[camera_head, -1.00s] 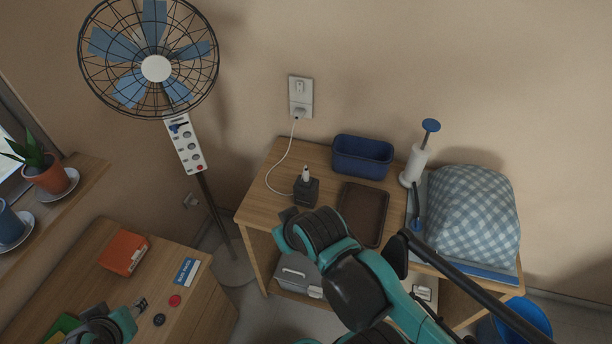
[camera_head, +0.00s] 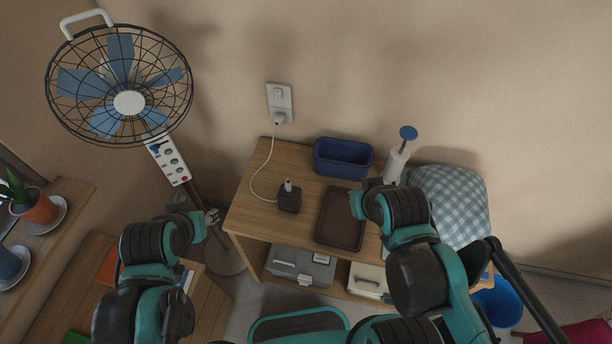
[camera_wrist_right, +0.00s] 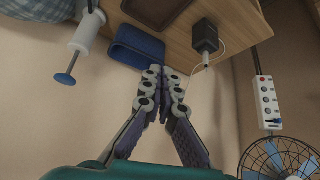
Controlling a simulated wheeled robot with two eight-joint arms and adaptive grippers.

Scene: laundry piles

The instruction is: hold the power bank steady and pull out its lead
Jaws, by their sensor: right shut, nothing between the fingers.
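The power bank (camera_head: 289,201) is a small black block near the left part of the wooden shelf top. A white plug end (camera_head: 288,186) stands up from it. The white lead (camera_head: 252,182) curves from the wall socket down to the shelf beside it. In the right wrist view the power bank (camera_wrist_right: 205,36) is at the upper right, with the lead (camera_wrist_right: 203,67) near its plug end. My right gripper (camera_wrist_right: 161,76) is shut and empty, apart from the power bank. My left gripper (camera_head: 211,217) is left of the shelf, apart from the power bank; its jaw opening is unclear.
The fan (camera_head: 129,103) stands at left. The wall socket (camera_head: 280,103) is behind.

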